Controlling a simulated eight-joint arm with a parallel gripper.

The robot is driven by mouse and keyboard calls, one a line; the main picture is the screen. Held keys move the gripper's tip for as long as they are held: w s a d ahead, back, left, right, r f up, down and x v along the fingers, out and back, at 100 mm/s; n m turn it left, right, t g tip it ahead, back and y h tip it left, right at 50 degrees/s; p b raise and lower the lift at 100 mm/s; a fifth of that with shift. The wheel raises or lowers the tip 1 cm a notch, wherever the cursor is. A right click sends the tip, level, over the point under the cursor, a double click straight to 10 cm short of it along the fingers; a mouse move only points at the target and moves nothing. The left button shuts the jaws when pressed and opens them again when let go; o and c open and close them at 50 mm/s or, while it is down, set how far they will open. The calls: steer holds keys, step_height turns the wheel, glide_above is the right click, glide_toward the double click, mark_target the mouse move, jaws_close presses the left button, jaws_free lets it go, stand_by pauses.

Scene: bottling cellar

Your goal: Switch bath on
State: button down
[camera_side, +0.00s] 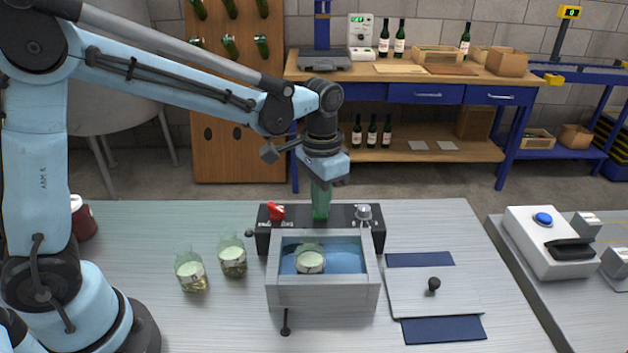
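The bath (322,294) is a grey open box on the table, with blue water and one jar (310,260) standing in it. Along its back runs a black control panel (290,238). A red switch (276,211) sits at the panel's left end and a grey knob (364,212) at its right end. The red switch appears tilted; I cannot read its marking. My gripper (320,211) points down at the middle of the panel, between switch and knob. Its green fingers overlap in this view, so their opening and any contact with the panel are unclear.
Two jars (190,271) (232,257) stand left of the bath. A flat lid (433,291) with a black knob lies on blue mats (443,329) to the right. A small black tap (286,322) sticks out at the bath's front. A white device (552,243) stands far right.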

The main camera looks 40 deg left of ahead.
steer(key=shift+f, duration=0.6)
steer(key=shift+r, duration=3)
steer(key=shift+s+a+r, duration=0.15)
steer(key=s+a+n+t, duration=0.3)
steer(key=s+a+t, duration=0.3)
steer(key=s, duration=0.5)
steer(key=shift+a+t, duration=0.15)
steer(key=shift+t, duration=0.45)
